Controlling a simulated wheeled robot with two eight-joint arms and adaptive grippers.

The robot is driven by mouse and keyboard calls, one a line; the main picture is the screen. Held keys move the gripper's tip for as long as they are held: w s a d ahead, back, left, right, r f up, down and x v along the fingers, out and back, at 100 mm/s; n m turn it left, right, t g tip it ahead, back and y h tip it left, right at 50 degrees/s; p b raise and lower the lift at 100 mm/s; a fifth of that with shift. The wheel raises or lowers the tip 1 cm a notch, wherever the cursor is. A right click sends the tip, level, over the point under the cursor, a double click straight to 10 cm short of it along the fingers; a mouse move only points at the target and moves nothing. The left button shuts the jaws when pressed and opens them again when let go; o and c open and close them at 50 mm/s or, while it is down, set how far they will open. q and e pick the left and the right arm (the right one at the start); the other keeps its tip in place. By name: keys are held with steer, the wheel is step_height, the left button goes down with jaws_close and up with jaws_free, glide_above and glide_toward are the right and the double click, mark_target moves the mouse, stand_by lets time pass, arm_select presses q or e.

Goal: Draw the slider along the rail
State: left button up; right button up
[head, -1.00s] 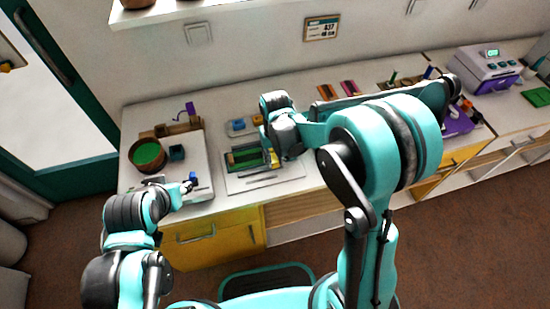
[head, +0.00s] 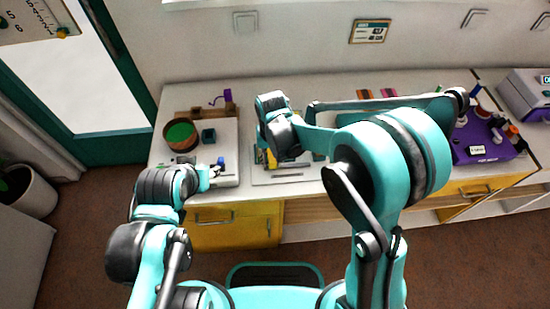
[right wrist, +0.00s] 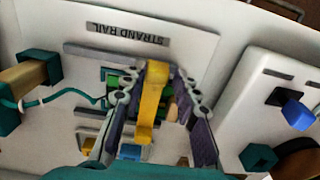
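The yellow slider (right wrist: 154,88) stands between the fingers of my right gripper (right wrist: 157,80) in the right wrist view, and the fingertips close in on its two sides. In the head view the right gripper (head: 268,157) is over the left part of the rail board (head: 285,176), with yellow showing at its fingers. The grey rail (right wrist: 100,53) lies by the upside-down "STRAND RAIL" label (right wrist: 125,33). Green pieces show partly behind the left finger. My left gripper (head: 212,172) is low over the left board by a blue piece (head: 220,161); its fingers are too small to judge.
The left board (head: 228,140) holds a round bowl with green inside (head: 181,134) and a dark teal block (head: 208,135). A purple device (head: 482,142) stands at the right. A teal cord (right wrist: 65,97) lies on the rail board. My right arm hides part of the counter.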

steer(key=shift+o, duration=0.7)
steer(key=shift+a, duration=0.15)
steer(key=shift+r, duration=0.25)
step_height(320, 180, up, 12)
steer(key=shift+f, duration=0.25)
steer(key=s+d+r+t, duration=0.1)
steer(key=s+d+t, duration=0.2)
steer(key=s+d, duration=0.3)
steer(key=s+d+r+m+t, duration=0.1)
steer(key=s+d+t, duration=0.3)
steer(key=d, duration=0.9)
steer(key=shift+s+r, duration=0.15)
steer(key=shift+s, duration=1.05)
